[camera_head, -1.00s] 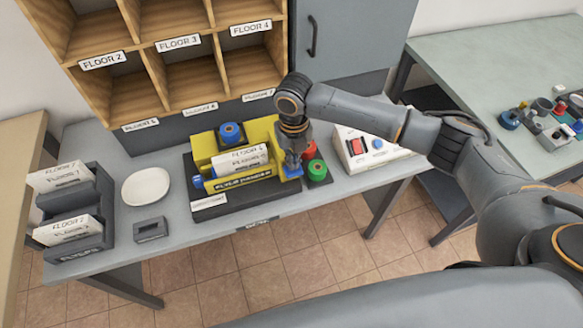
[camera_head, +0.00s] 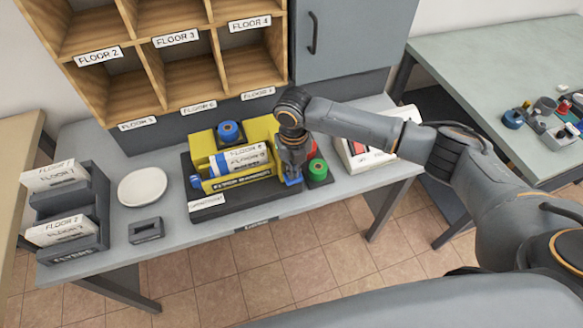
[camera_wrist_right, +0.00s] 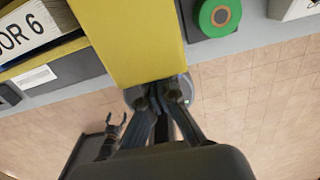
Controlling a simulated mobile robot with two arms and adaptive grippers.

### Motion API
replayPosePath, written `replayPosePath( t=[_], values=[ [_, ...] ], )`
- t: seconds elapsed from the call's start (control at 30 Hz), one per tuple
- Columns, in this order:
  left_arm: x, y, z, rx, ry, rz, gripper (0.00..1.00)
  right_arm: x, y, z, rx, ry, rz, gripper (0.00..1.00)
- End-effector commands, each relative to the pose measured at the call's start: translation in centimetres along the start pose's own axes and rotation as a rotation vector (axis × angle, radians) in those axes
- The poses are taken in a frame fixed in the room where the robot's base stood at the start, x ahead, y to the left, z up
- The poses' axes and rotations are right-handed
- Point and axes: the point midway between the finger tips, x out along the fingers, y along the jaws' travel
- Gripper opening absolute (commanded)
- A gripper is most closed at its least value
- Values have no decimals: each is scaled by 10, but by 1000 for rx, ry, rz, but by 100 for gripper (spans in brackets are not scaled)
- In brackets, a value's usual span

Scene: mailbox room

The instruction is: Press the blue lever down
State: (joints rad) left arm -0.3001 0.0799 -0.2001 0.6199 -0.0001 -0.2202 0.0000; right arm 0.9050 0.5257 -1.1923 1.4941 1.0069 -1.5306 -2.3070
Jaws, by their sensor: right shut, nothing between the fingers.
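A yellow machine (camera_head: 235,178) stands on a dark base on the grey table. A small blue part, apparently the blue lever (camera_head: 294,181), shows at its right front end, right under my right gripper (camera_head: 293,174). That gripper points down with its fingers together and empty. It looks in contact with the lever or very close to it; I cannot tell which. In the right wrist view the shut fingertips (camera_wrist_right: 160,94) are at the edge of the yellow body (camera_wrist_right: 135,45), and the lever is hidden there. Another blue knob (camera_head: 195,181) sits at the machine's left end. My left gripper does not show clearly.
A white box (camera_head: 378,150) is behind the forearm. A white plate (camera_head: 142,186) and a flyer rack (camera_head: 72,225) are at left. Wooden pigeonholes (camera_head: 175,60) rise behind.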

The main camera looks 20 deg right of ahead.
Motion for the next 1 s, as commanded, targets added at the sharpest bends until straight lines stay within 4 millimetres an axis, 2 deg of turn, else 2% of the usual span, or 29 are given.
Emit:
replayPosePath(
  t=[0.17, 1.0],
  values=[
    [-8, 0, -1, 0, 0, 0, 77, -7, 0, -2, -1, 4, -1, 0],
    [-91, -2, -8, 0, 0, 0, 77, -93, 0, -1, 0, 3, -1, 0]
  ],
)
